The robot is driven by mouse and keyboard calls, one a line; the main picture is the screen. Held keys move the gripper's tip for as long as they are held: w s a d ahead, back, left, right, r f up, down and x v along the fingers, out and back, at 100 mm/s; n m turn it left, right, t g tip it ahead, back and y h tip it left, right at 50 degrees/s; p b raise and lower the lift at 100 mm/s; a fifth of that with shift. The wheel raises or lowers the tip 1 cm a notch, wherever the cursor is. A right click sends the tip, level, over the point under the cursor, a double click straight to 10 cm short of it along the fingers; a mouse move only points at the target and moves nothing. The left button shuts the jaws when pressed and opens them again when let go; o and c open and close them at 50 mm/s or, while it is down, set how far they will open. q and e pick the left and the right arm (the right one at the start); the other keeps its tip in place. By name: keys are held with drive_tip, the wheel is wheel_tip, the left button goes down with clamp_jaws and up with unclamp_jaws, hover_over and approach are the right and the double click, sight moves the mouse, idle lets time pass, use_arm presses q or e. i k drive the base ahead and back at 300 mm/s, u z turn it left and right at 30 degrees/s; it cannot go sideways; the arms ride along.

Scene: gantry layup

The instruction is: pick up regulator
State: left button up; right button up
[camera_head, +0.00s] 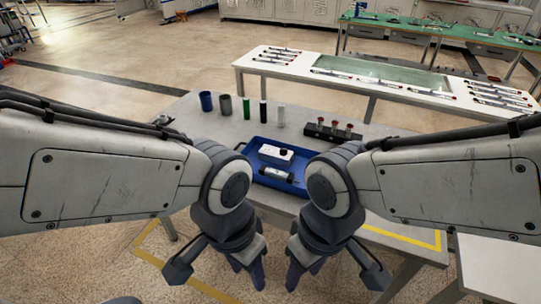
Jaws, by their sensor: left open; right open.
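A blue tray (253,145) sits on the grey table between my two forearms. In it lie a white block with a dark round part (270,152) and, nearer me, a small dark-and-light cylindrical piece (274,173). I cannot tell for sure which of these is the regulator. My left gripper (250,277) points down, open and empty, in front of the table's near edge. My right gripper (303,274) is open and empty close beside it on the right. Both are apart from the tray. My arms hide the tray's sides.
Blue and grey cups (206,101) and green, black and white cylinders (263,112) stand behind the tray. A dark rack with red-topped pieces (333,131) is at the back right. A white table (300,72) with tools stands beyond. Yellow tape (400,236) marks the right.

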sight(270, 154)
drive_tip(key=k, duration=0.55)
drive_tip(key=u, duration=0.95)
drive_tip(key=i, duration=1.4)
drive_tip(key=z, duration=0.55)
drive_tip(key=i, duration=0.6)
drive_tip(key=z, duration=0.6)
